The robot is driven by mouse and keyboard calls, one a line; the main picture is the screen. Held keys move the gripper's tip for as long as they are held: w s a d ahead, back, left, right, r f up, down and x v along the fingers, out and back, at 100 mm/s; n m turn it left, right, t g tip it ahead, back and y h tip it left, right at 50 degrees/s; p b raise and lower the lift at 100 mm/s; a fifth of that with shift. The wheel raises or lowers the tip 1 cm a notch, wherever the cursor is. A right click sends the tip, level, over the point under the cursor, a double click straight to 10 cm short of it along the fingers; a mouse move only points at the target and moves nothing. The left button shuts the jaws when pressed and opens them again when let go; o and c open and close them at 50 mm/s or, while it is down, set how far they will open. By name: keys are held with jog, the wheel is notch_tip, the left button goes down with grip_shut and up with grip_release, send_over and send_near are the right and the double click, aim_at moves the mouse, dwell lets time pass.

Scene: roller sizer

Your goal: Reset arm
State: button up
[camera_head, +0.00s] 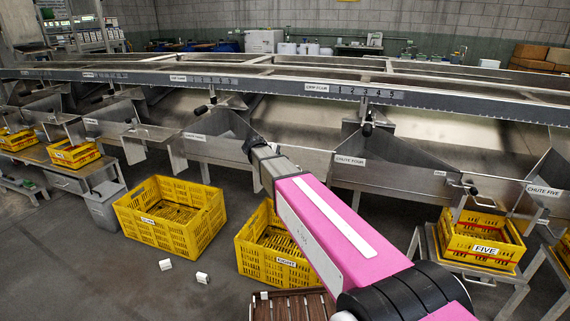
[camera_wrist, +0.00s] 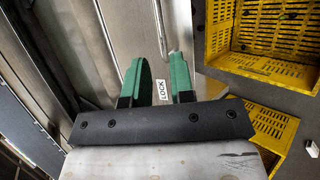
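My pink arm (camera_head: 330,225) reaches from the lower right up and left toward the sizer. Its grey wrist end (camera_head: 268,165) is beside the metal chute panels, near a black handle (camera_head: 252,143). The fingers cannot be made out in the head view. In the wrist view my gripper (camera_wrist: 159,68) has two green fingers set apart. I see nothing held between them. A thin metal rod (camera_wrist: 160,28) is just beyond the fingertips. I cannot tell whether the fingers touch anything.
The long metal sizer (camera_head: 300,85) with its chutes crosses the view. Yellow crates stand on the floor, one at left (camera_head: 205,235) and one beside my arm (camera_head: 250,262). Crate FIVE (camera_head: 505,262) is on a stand at right. White blocks (camera_head: 202,278) lie on the floor.

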jog(key=shift+s+a+r, duration=0.3)
jog(key=shift+a+r, duration=0.15)
jog(key=s+d+f+m+g+y, duration=0.2)
jog(key=s+d+f+m, duration=0.1)
jog(key=s, duration=0.6)
jog(key=s+d+f+m+g+y, duration=0.2)
jog(key=s+d+f+m+y, duration=0.1)
jog(key=s+f, duration=0.5)
jog(key=s+d+f+m+g+y, duration=0.2)
jog(key=s+d+f+m, duration=0.3)
jog(key=s, duration=0.7)
jog(key=shift+s+d+f+y, duration=0.15)
jog(key=shift+d+y, duration=0.3)
jog(key=shift+y, duration=0.25)
